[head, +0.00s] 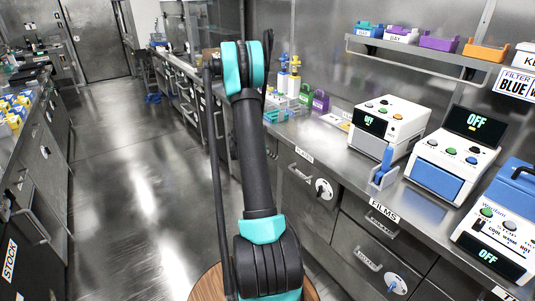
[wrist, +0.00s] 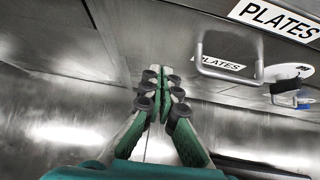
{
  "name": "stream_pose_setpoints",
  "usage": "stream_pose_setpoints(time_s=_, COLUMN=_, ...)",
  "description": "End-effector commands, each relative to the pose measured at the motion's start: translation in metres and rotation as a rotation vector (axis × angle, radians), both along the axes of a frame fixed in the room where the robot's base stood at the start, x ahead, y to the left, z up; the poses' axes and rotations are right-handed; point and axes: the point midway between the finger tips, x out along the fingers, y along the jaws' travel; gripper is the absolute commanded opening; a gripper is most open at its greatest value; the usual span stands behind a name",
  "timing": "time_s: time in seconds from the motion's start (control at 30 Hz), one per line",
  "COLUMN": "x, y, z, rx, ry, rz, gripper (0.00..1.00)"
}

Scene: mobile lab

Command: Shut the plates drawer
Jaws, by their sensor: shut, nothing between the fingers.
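In the wrist view, the plates drawer (wrist: 215,84) has a grey metal front with a white PLATES label and a bar handle (wrist: 230,70). A larger PLATES sign (wrist: 277,18) is on the edge above it. My gripper (wrist: 160,72) is shut and empty, its green fingers together left of the handle and apart from it in the picture. I cannot tell whether the fingertips touch the metal or how far the drawer stands out. In the head view my arm crosses the middle and my gripper is not visible.
A white round dial (wrist: 290,71) sits right of the handle. In the head view, the FILMS drawer (head: 370,222) is nearer along the right counter, which carries white devices (head: 452,155) and a blue-handled tool (head: 386,165). The aisle floor (head: 135,160) at left is clear.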

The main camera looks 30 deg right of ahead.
Motion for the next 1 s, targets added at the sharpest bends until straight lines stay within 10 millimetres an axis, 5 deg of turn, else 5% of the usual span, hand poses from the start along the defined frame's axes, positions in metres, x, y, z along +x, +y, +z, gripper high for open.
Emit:
stream_pose_setpoints(time_s=0.17, x=0.002, y=-0.025, z=-0.025, rx=0.0, ry=0.001, rz=-0.002, gripper=0.0)
stream_pose_setpoints(time_s=0.4, x=0.004, y=-0.056, z=-0.023, rx=0.0, ry=0.001, rz=-0.002, gripper=0.0)
stream_pose_setpoints(time_s=1.0, x=0.005, y=-0.072, z=-0.023, rx=0.001, ry=0.001, rz=-0.002, gripper=0.0)
